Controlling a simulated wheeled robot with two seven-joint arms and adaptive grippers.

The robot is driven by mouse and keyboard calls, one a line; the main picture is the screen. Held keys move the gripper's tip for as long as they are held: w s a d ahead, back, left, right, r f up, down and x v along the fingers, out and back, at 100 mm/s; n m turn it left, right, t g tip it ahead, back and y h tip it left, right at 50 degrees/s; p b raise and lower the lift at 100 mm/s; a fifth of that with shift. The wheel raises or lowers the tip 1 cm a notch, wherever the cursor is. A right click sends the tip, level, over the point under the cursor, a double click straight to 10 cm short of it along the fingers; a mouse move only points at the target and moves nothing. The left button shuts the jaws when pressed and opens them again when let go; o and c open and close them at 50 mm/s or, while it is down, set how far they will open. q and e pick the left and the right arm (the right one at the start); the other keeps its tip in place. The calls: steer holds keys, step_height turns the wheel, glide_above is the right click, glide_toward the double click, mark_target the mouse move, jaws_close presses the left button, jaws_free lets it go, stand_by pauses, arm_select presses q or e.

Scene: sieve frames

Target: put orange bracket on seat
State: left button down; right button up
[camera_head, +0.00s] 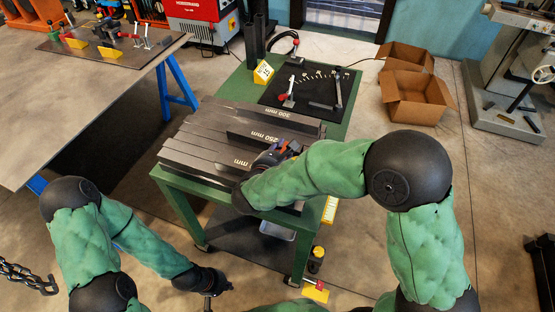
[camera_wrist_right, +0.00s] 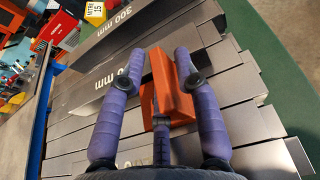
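The orange bracket (camera_wrist_right: 170,88) lies over the grey bars in the right wrist view, between the two purple fingers of my right gripper (camera_wrist_right: 160,55). The fingers stand apart, with a gap showing beside the left one; I cannot tell whether the right one touches. In the head view my right gripper (camera_head: 282,150) is over the front right of the grey bars and mostly hides the bracket. My left gripper (camera_head: 210,292) hangs low over the floor at lower left, too small to read. I cannot make out which part is the seat.
Grey bars (camera_head: 200,140) marked with lengths in mm cover the front of the green table (camera_head: 340,118). A black mat (camera_head: 310,88) with a red-handled clamp and a yellow sign (camera_head: 263,72) lie behind them. Cardboard boxes (camera_head: 415,97) stand on the floor at right.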

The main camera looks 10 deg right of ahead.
steer(key=shift+c, duration=0.3)
jaws_close()
steer(key=shift+r, duration=0.1)
